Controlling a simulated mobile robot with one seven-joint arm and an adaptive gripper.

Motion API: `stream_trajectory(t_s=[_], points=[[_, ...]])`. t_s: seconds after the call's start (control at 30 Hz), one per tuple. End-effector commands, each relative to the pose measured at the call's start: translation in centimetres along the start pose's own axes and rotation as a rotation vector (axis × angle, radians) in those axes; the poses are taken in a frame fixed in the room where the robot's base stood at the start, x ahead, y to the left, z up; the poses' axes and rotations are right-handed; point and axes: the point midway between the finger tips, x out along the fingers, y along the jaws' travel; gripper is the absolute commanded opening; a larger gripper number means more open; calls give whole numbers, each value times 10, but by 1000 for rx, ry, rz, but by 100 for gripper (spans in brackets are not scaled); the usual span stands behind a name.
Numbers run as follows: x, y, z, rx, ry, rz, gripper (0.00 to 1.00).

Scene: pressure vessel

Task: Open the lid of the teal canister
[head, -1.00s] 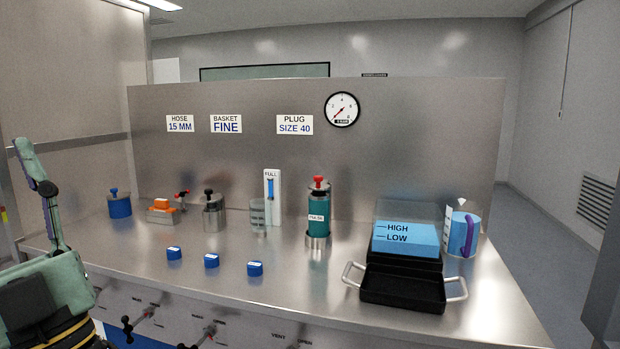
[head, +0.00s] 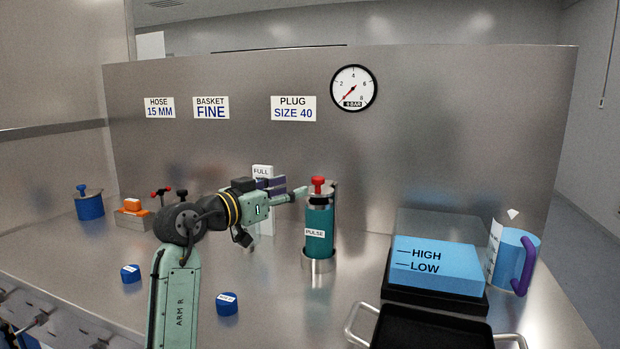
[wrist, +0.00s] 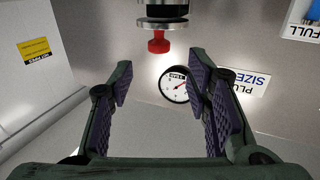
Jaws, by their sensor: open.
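The teal canister (head: 319,232) stands upright in a metal ring base on the bench, with a "PULSE" label on its side. Its metal lid carries a red knob (head: 318,182) on top and looks closed. My gripper (head: 285,191) is just left of the canister's top, about level with the lid. In the wrist view, which is upside down, my gripper (wrist: 160,80) is open, with nothing between its two purple-padded fingers. The red knob (wrist: 158,42) shows beyond the fingertips, apart from them, and only the canister's upper end is in that view.
A black tray (head: 363,341) with handles lies at the front right, before a blue HIGH/LOW block (head: 437,267). A blue jug (head: 513,259) is at far right. Blue caps (head: 227,303) lie at front left. A gauge (head: 354,88) is on the back panel.

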Motion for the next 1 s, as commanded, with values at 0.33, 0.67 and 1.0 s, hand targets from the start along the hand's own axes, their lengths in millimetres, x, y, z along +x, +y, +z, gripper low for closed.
stream_trajectory(t_s=[0.33,0.67,1.0], points=[[60,0,-4,-1,1,0,45],[100,0,-2,0,3,-3,45],[103,0,-1,0,4,-3,44]])
